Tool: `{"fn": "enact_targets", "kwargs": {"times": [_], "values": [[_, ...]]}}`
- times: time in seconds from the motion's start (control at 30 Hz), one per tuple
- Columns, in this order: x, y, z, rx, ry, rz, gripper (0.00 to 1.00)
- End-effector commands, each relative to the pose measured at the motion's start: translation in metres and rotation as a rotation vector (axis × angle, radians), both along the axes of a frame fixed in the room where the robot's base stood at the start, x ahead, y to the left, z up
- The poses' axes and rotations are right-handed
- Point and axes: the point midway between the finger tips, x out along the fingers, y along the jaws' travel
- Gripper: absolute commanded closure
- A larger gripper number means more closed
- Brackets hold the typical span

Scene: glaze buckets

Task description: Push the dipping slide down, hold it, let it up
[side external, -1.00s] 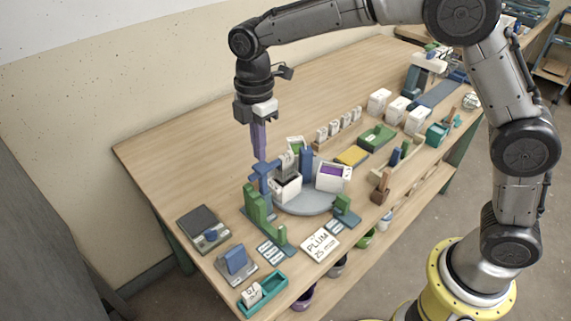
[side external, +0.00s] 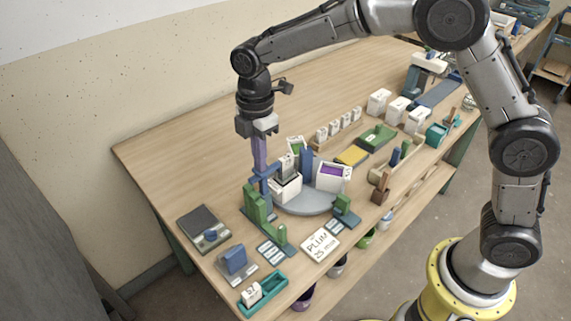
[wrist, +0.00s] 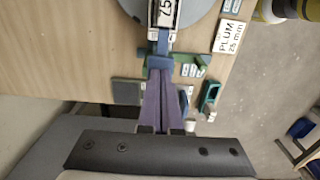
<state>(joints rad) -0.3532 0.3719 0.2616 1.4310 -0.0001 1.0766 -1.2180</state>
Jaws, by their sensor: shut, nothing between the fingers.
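The blue dipping slide (side external: 266,172) stands on its post at the left of the grey turntable (side external: 309,203). Its arm reaches over a white glaze bucket (side external: 286,189), and a tile (side external: 287,168) hangs from it, its lower part hidden in the bucket. My gripper (side external: 261,166) is shut and empty, its long purple fingers pointing down with the tips at the top of the slide, apparently touching it. In the wrist view the slide's blue top (wrist: 158,61) lies right at the fingertips (wrist: 159,70).
Another white bucket with purple glaze (side external: 332,175) and a blue post (side external: 305,162) stand on the turntable. Green stepped blocks (side external: 256,208) stand close beside the slide. The table behind and left is clear.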

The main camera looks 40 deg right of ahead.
Motion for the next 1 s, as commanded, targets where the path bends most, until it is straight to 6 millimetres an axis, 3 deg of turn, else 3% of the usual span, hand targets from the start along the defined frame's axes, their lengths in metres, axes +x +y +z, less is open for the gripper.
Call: {"fn": "enact_targets", "kwargs": {"times": [0.8,1.0], "values": [[-0.001,0.000,-0.039,-0.001,0.003,0.000,1.00],[-0.001,0.000,-0.040,-0.001,0.003,0.000,1.00]]}}
